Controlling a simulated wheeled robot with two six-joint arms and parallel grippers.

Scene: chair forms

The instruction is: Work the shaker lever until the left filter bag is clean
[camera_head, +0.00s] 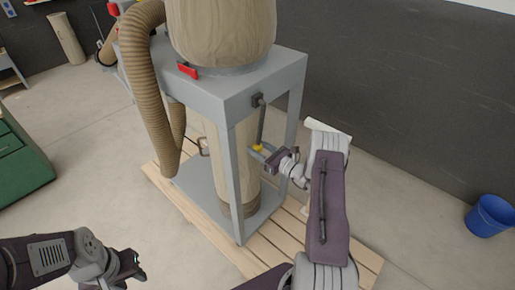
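A grey dust collector frame (225,98) carries a tan upper filter bag (222,32), cut off by the top edge. A second tan bag (237,150) hangs below inside the frame, partly hidden by its legs. I cannot tell which bag the task calls left. My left gripper (138,266) is open and empty, low at left, away from the collector.
The collector stands on a wooden pallet (178,196). A ribbed tan hose (137,65) curves down its left side. A red tag (187,71) is on the frame. A green cabinet (20,160) stands left and a blue bucket (490,215) right. Open concrete floor lies between.

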